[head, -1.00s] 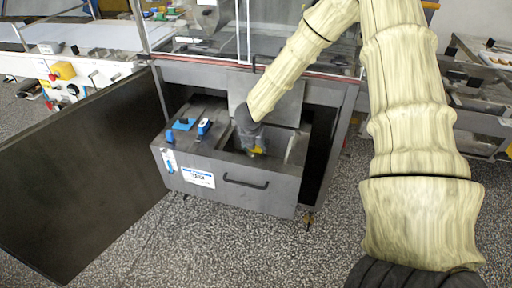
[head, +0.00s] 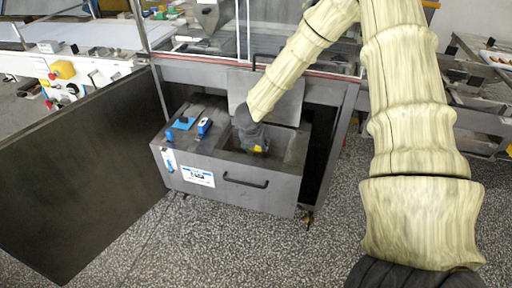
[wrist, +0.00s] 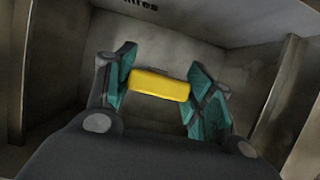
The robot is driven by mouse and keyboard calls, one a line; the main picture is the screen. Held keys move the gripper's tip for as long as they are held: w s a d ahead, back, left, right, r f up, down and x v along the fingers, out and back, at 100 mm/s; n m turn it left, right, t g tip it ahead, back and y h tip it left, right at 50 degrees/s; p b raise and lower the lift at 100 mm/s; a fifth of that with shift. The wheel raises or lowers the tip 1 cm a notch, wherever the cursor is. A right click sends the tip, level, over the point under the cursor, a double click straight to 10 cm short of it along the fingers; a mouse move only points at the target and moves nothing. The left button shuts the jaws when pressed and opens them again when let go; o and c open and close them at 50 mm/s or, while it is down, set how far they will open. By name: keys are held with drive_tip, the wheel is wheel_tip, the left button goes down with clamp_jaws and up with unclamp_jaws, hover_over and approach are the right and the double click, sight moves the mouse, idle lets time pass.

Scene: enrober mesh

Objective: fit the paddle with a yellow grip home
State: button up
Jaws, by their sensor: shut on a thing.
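The yellow grip of the paddle (wrist: 160,86) sits between the two teal-padded fingers of my gripper (wrist: 161,92) in the wrist view. The fingers touch or nearly touch both ends of the grip, and my gripper is shut on it. In the head view the yellow grip (head: 259,149) shows as a small patch at the end of my gripper (head: 256,147), inside the open tank (head: 285,168) of the grey cabinet drawer. The rest of the paddle is hidden, so I cannot tell how it sits.
Tank walls stand close around my gripper, and the wrist view shows a wall with partly visible lettering (wrist: 140,5). Blue-handled parts (head: 204,127) lie on the drawer top at left. An open dark door (head: 80,170) stands left; a handle (head: 246,182) juts from the drawer front.

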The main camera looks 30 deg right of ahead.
drive_tip(key=shift+f, duration=0.25)
idle(0.4)
drive_tip(key=o, duration=1.7)
drive_tip(key=shift+c, duration=0.2)
drive_tip(key=shift+r, duration=0.1)
drive_tip(key=v, duration=1.1)
drive_tip(key=shift+a+r, duration=0.15)
drive_tip(key=shift+r, duration=0.2)
drive_tip(key=shift+s, duration=0.1)
